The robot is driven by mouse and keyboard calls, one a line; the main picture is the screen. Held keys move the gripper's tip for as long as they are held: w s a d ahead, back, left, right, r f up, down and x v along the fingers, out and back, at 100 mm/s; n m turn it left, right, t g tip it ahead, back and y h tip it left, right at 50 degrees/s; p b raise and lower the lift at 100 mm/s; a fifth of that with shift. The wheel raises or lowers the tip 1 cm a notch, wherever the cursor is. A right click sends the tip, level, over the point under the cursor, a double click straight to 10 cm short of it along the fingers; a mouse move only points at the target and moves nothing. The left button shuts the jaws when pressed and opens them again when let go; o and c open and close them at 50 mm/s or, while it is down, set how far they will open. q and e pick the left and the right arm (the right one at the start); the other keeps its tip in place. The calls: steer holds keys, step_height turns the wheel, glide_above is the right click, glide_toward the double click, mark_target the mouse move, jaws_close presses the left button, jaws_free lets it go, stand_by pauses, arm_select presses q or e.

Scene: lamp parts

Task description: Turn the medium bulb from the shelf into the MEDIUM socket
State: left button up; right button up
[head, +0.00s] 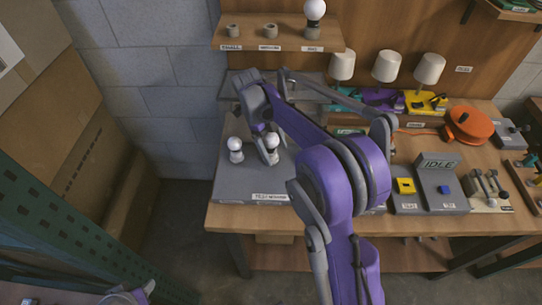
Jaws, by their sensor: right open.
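Two white round bulbs stand upright in grey sockets on a grey plate (285,175): a left bulb (236,145) and a right bulb (272,141). The plate's front label is too small to read surely. My right gripper (268,152) is open and points down at the right bulb, its fingers beside it; whether they touch it cannot be told. The shelf (230,45) has holders labelled small, medium and big. The small holder (233,31) and medium holder (270,31) look empty. A big bulb (315,10) stands in the big one. My left gripper is out of view.
Three lamps with white shades (386,66) stand at the back of the bench. An orange reel (468,123), a grey box reading IDLE (440,170) and a lever panel (490,190) are on the right. A green rack (60,240) stands at lower left.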

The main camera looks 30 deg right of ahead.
step_height(320, 180, up, 10)
steer(key=shift+s+a+n+t, duration=0.35)
steer(key=shift+s+n, duration=0.1)
steer(key=shift+n, duration=0.45)
steer(key=s+a+f+n+t+y, duration=0.1)
steer(key=s+a+f+n+t, duration=0.3)
steer(key=s+n, duration=0.5)
steer(key=s+a+f+n+t+y, duration=0.1)
steer(key=s+a+f+n+t, duration=0.3)
steer(key=s+n, duration=0.6)
steer(key=a+f+n, duration=0.1)
steer(key=a+n, duration=0.1)
steer(key=n, duration=0.8)
steer(key=shift+a+f+t, duration=0.15)
steer(key=shift+f+t, duration=0.15)
steer(key=shift+t, duration=0.05)
